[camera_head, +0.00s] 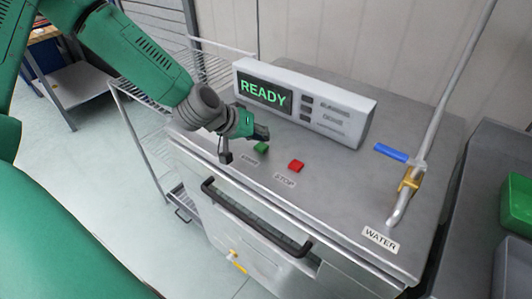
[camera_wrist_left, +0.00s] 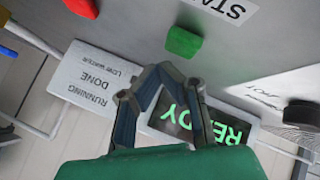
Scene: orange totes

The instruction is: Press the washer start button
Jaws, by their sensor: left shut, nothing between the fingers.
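The green start button (camera_head: 261,148) sits on the grey washer top (camera_head: 345,155), beside a partly legible label. It also shows in the left wrist view (camera_wrist_left: 183,42), next to the START label (camera_wrist_left: 227,8). The red stop button (camera_head: 295,166) is to its right, above the STOP label. My left gripper (camera_head: 262,133) is shut and empty, close beside the green button on the panel side. In the left wrist view its fingertips (camera_wrist_left: 165,68) meet just short of the button in the picture; I cannot tell their height above the top. My right gripper is not in view.
The control panel (camera_head: 350,118) stands behind the buttons, its display (camera_head: 264,95) reading READY. A blue-handled tap (camera_head: 391,153) and a pipe are at the right. A black handle (camera_head: 255,215) runs along the washer front. A wire rack (camera_head: 140,120) stands at the left.

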